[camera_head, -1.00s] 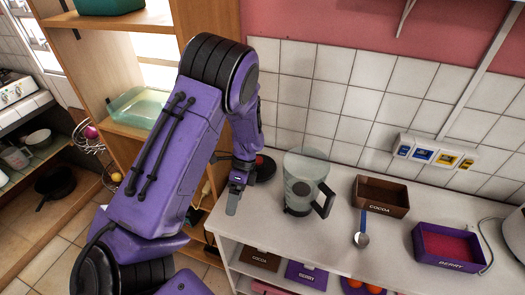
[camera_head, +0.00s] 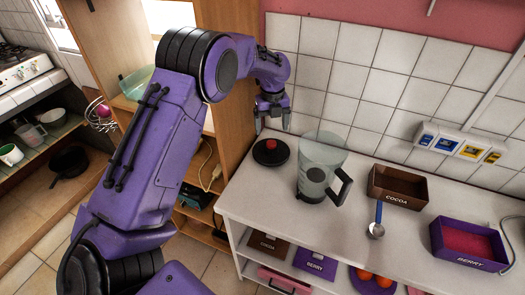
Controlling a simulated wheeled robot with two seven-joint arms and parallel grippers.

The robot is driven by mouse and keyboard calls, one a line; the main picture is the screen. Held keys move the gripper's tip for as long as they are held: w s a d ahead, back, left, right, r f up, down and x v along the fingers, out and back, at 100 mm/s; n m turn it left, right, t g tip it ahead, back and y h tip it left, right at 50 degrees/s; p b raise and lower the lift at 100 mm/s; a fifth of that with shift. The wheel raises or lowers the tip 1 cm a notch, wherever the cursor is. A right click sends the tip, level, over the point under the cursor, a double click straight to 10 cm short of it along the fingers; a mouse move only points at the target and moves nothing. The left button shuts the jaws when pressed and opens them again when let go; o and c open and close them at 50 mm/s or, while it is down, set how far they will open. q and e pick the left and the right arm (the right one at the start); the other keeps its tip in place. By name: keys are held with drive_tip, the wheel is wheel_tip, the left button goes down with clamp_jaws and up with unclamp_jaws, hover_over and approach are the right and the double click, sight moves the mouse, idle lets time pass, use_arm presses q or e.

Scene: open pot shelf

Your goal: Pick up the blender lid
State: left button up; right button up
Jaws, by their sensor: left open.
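The blender lid (camera_head: 271,152) is a black disc with a red knob, lying flat on the left end of the white counter. My left gripper (camera_head: 272,122) is open and empty, with its fingers pointing down above and just behind the lid; the fingers appear apart from the knob. The clear blender jug (camera_head: 319,166) with a black handle stands upright just right of the lid. My right gripper is not in view.
A brown COCOA box (camera_head: 397,187), a blue-handled spoon (camera_head: 377,228) and a purple BERRY box (camera_head: 468,245) sit on the white counter (camera_head: 335,222) to the right. The tiled wall (camera_head: 350,85) closes the back. A wooden shelf (camera_head: 228,80) stands at left.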

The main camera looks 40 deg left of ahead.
sight(271, 142)
use_arm(q)
drive_tip(key=f+p, duration=0.1)
drive_tip(key=f, duration=0.2)
drive_tip(key=f+p, duration=0.1)
drive_tip(key=f, duration=0.2)
drive_tip(key=f+p, duration=0.1)
drive_tip(key=f, duration=0.1)
drive_tip(key=shift+w+a+f+p, duration=0.15)
drive_tip(key=shift+w+f+p, duration=0.2)
drive_tip(key=shift+w+f, duration=0.05)
drive_tip(key=shift+f, duration=0.3)
drive_tip(key=c, duration=1.2)
